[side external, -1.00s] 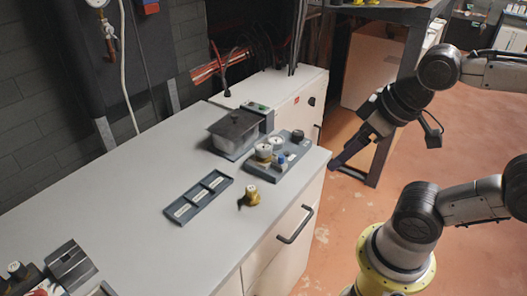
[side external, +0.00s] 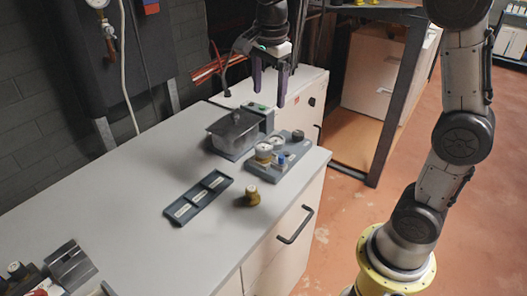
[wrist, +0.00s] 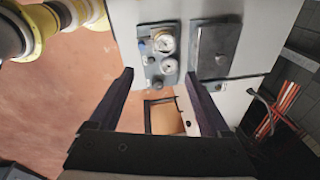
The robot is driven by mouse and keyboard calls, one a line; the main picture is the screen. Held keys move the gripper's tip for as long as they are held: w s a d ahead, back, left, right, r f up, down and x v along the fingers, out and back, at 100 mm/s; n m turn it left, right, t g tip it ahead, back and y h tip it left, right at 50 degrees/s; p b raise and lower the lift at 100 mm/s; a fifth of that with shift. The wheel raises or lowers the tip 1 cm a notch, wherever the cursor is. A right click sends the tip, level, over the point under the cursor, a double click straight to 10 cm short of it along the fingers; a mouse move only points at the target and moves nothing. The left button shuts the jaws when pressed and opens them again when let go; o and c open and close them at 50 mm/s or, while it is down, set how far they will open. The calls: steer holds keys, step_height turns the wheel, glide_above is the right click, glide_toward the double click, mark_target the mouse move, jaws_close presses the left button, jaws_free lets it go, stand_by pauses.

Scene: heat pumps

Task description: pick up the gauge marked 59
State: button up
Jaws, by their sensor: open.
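Two round gauges with white dials stand on a grey board (side external: 256,172). In the wrist view one gauge (wrist: 163,43) is above the other gauge (wrist: 169,66). In the side view they are a front gauge (side external: 263,153) with a brass body and a rear gauge (side external: 276,142). Another small brass piece (side external: 252,196), perhaps a gauge, stands alone on the counter. No number is legible, so I cannot tell which is marked 59. My gripper (side external: 268,100) is open and empty, pointing down, high beyond the board. It also shows in the wrist view (wrist: 159,74).
A lidded grey box (side external: 234,132) stands left of the board; it also shows in the wrist view (wrist: 216,48). A dark tray with white-labelled slots (side external: 198,198) lies on the counter (side external: 130,220). A white cabinet (side external: 300,100) stands behind. The counter's left middle is clear.

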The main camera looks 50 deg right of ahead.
steer(key=w+d+f+g, duration=0.1)
steer(key=w+f, duration=0.2)
steer(key=f, duration=0.1)
glide_above(263, 145)
steer(key=shift+g, duration=0.3)
steer(key=f, duration=0.6)
steer(key=a+f, duration=0.1)
steer(key=f, duration=0.2)
steer(key=shift+s, duration=0.25)
steer(key=shift+w+d+f, duration=0.1)
steer(key=shift+d+f, duration=0.15)
steer(key=shift+f, duration=1.4)
steer(key=shift+d+f, duration=0.2)
steer(key=shift+f, duration=1.45)
steer(key=shift+c, duration=0.2)
steer(key=shift+r, duration=0.1)
jaws_close()
